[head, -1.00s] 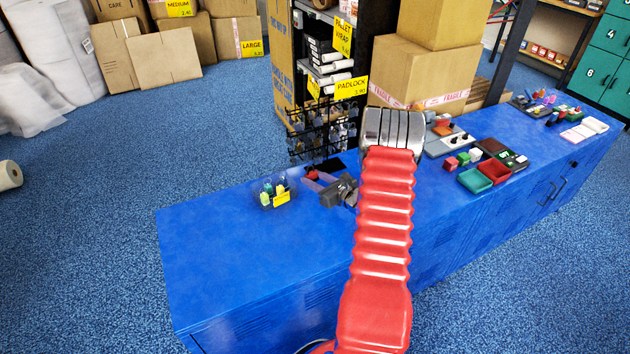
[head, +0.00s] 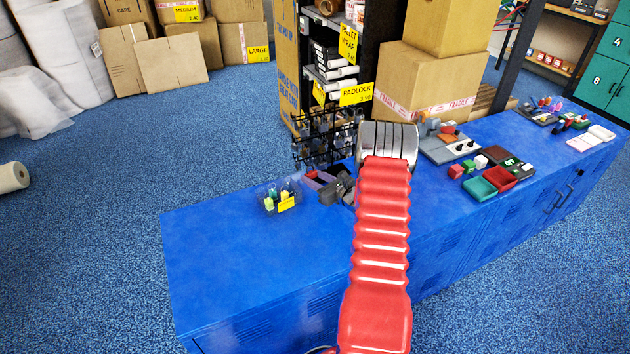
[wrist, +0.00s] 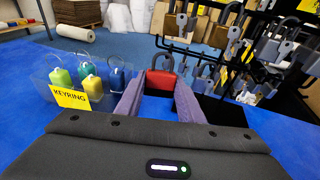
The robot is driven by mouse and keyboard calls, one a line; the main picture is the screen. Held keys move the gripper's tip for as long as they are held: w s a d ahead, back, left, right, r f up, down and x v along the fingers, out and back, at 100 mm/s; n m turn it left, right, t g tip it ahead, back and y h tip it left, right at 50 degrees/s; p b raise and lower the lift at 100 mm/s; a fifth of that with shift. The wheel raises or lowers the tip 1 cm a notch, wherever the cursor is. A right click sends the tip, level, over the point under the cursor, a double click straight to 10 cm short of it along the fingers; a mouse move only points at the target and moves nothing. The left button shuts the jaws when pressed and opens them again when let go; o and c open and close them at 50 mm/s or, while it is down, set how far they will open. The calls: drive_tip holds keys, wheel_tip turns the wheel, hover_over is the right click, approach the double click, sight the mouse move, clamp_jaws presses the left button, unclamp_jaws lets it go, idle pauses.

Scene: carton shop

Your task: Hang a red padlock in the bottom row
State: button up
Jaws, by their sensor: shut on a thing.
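My gripper (wrist: 161,92) is shut on a red padlock (wrist: 161,79), with its purple fingers on either side of the body and the shackle upward. In the wrist view a bare-looking lower bar (wrist: 178,47) is just behind and above the red padlock. The rack's lowest row is only partly in view.
A clear keyring box (wrist: 82,73) with several coloured tags stands close left of my gripper. The blue bench (head: 235,250) is free at its front left. Trays and small goods (head: 480,182) lie to the right. Cartons (head: 430,75) stand behind.

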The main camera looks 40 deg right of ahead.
drive_tip(key=shift+w+d+f, duration=0.1)
drive_tip(key=shift+w+d, duration=0.1)
drive_tip(key=shift+w, duration=0.4)
drive_tip(key=shift+w+d, duration=0.15)
drive_tip(key=shift+w, duration=0.45)
drive_tip(key=shift+w+d+f, duration=0.25)
drive_tip(key=shift+w, duration=0.35)
drive_tip(key=o, duration=1)
drive_tip(key=shift+o, duration=0.2)
drive_tip(key=shift+s, duration=0.1)
drive_tip(key=v, duration=1.3)
drive_tip(key=shift+s, duration=0.3)
drive_tip(key=shift+a, duration=0.1)
